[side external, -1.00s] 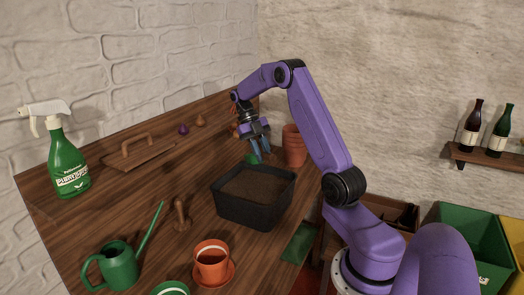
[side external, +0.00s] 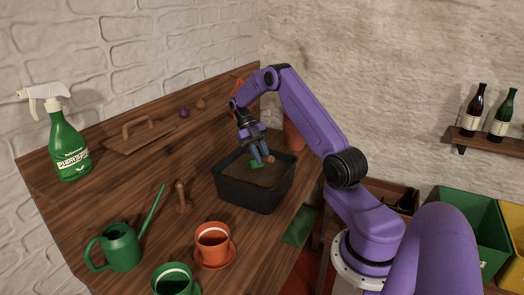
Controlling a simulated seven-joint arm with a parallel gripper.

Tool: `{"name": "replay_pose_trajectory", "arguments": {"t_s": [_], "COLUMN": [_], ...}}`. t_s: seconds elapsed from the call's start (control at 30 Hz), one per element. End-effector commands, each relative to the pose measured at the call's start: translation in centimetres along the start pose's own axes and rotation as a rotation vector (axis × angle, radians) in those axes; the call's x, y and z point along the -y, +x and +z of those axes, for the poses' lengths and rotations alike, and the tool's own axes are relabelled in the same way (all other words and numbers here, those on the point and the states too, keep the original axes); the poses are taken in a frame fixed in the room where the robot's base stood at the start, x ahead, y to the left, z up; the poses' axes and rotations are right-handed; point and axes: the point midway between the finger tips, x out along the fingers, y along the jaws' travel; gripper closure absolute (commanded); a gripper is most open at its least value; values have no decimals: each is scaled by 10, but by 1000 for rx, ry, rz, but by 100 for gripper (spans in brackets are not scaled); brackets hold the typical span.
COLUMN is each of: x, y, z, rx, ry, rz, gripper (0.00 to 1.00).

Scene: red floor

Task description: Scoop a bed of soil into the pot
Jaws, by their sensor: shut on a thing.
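The black tub (side external: 256,196) of dark soil stands on the bench. My gripper (side external: 263,158) is over its far part, pointing down, shut on a small scoop (side external: 255,164). The scoop shows a green part and a small wood-coloured end; the fingers hide the rest. I cannot tell whether the scoop touches the soil or how much it carries. An orange pot (side external: 212,249) stands upright on an orange saucer at the front of the bench. The inside of the pot is hard to make out.
A green watering can (side external: 120,248) and a wooden dibber (side external: 182,198) stand left of the tub. A green pot (side external: 174,282) is at the bottom edge. Terracotta pots (side external: 293,135) stand behind the tub, partly hidden by my arm. A spray bottle (side external: 68,145) is far left.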

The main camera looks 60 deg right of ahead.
Motion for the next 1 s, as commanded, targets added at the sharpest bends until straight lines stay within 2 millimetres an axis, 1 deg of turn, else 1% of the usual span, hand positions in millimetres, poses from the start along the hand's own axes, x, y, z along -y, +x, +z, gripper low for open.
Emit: {"name": "replay_pose_trajectory", "arguments": {"t_s": [0.47, 0.53, 0.7, 1.0], "x": [-6, -5, -5, -4], "y": [25, 20, 14, 11], "z": [32, 37, 44, 46], "rx": [1, 4, 3, 2], "ry": [0, 1, 0, 1], "rz": [0, 1, 0, 0], "gripper": [100, 100, 100, 100]}}
